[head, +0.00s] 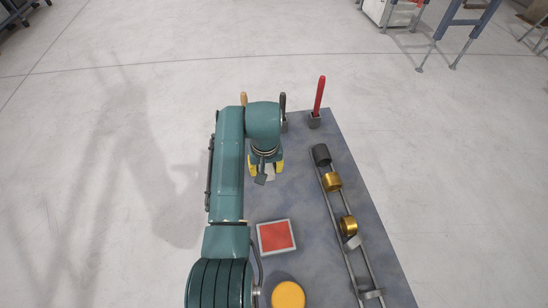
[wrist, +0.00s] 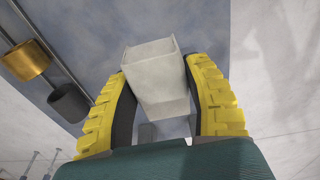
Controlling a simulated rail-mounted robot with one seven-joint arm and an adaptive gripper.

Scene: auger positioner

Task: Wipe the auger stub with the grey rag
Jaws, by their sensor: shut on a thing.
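My gripper (head: 266,170), with yellow ridged fingers, is over the far part of the blue-grey table. In the wrist view my gripper (wrist: 158,75) is shut on a pale grey, box-shaped block (wrist: 160,85), one finger on each side. The block also shows in the head view (head: 270,174). It may be the grey rag, but its cloth nature is not clear. A dark cylinder (head: 321,155) lies at the far end of a two-bar rail, right of my gripper; it also shows in the wrist view (wrist: 69,102). I cannot tell which piece is the auger stub.
Two gold rings (head: 332,181) (head: 349,225) sit on the rail (head: 357,262). A red handle (head: 320,95) stands in a holder at the far edge, with black (head: 283,103) and beige (head: 244,98) handles. A red square tray (head: 276,237) and yellow disc (head: 288,295) lie nearer.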

